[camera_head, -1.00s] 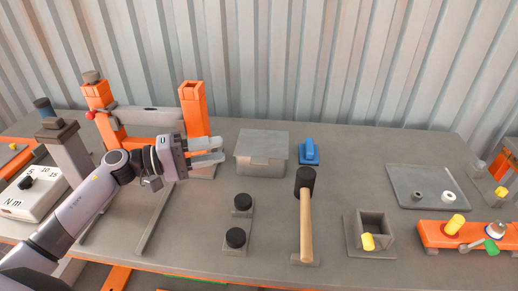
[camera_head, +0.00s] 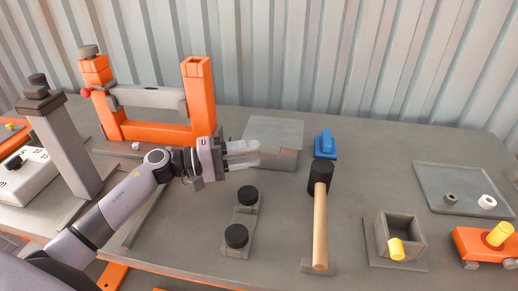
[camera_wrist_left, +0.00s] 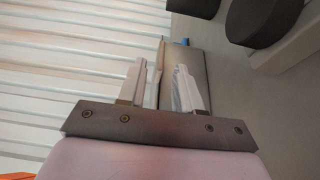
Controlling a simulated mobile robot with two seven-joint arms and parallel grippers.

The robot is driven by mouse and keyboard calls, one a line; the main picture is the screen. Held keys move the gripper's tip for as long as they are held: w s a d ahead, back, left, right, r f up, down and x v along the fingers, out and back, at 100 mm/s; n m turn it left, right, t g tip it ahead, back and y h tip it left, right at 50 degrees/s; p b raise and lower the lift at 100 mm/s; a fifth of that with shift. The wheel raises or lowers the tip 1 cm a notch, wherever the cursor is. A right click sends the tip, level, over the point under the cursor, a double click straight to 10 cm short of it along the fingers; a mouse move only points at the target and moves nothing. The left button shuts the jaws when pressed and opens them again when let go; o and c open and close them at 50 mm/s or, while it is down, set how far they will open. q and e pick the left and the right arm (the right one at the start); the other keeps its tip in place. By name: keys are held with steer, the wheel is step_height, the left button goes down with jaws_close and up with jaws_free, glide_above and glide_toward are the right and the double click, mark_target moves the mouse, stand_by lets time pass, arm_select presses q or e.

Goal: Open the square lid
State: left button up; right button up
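The grey box with its square lid (camera_head: 275,131) stands on the workbench, right of the orange frame. The lid lies flat on top of the box. My left gripper (camera_head: 258,153) is at the box's left front side, its fingers pointing right and hiding part of the front. In the left wrist view, its fingers (camera_wrist_left: 160,88) are apart. The grey box (camera_wrist_left: 186,58) shows just beyond and between them, with the lid's edge near the gap. I cannot tell whether a finger touches it. My right gripper is in neither view.
A blue object (camera_head: 325,146) and a hammer (camera_head: 320,225) are right of the box. Two black knobs (camera_head: 236,235) stand in front of it. The orange frame (camera_head: 160,133) is on the left. A grey tray (camera_head: 465,180) lies on the right. Corrugated wall behind.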

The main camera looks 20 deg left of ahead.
arm_select(q)
steer(key=shift+p+x, duration=0.3)
steer(key=shift+x, duration=1.1)
jaws_close()
